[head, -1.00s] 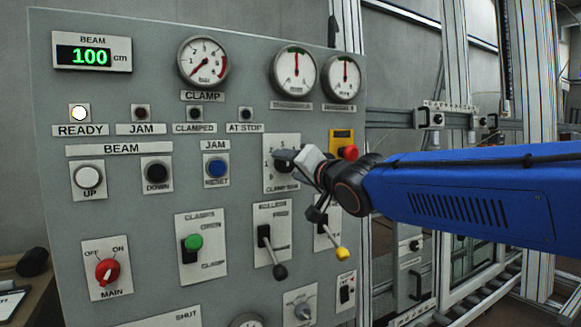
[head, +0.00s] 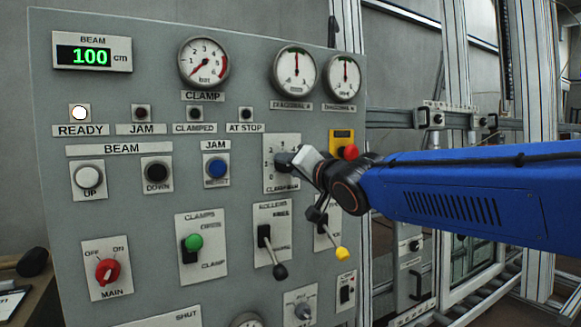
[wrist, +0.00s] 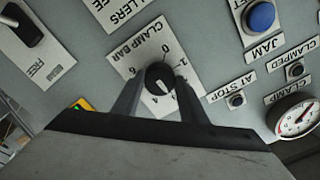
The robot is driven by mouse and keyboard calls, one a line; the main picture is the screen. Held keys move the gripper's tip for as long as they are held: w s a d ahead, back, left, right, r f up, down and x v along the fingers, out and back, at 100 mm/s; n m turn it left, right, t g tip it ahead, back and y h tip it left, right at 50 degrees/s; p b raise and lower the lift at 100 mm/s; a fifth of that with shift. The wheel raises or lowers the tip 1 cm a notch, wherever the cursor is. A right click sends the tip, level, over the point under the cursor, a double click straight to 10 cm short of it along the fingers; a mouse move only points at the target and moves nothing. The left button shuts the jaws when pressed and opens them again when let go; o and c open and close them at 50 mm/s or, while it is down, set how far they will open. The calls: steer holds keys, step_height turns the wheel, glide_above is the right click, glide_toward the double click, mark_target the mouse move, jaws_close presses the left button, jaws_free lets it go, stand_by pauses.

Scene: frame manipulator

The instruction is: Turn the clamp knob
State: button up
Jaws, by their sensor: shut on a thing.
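The clamp knob is a small dark round knob on a white plate marked "CLAMP BAR" (head: 270,178), at the middle right of the grey panel. In the wrist view the knob (wrist: 159,75) sits between my two fingers, with its white mark pointing down near the 4. My gripper (head: 292,159) reaches in from the right and is shut on the knob; it also shows in the wrist view (wrist: 160,92). In the head view my fingers hide most of the knob. The clamp gauge (head: 204,63) above has its needle pointing to the lower left.
A red button on yellow (head: 349,152) is close to my wrist. Below are a black-tipped lever (head: 280,271) and a yellow-tipped lever (head: 341,254), the latter just under my gripper. The blue jam reset button (head: 216,168) is to the left. The READY lamp (head: 80,113) is lit white.

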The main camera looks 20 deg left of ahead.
steer(key=n, duration=2.6)
steer(key=shift+w+d, duration=0.1)
stand_by(0.5)
steer(key=o, duration=1.1)
steer(key=shift+v, duration=8.75)
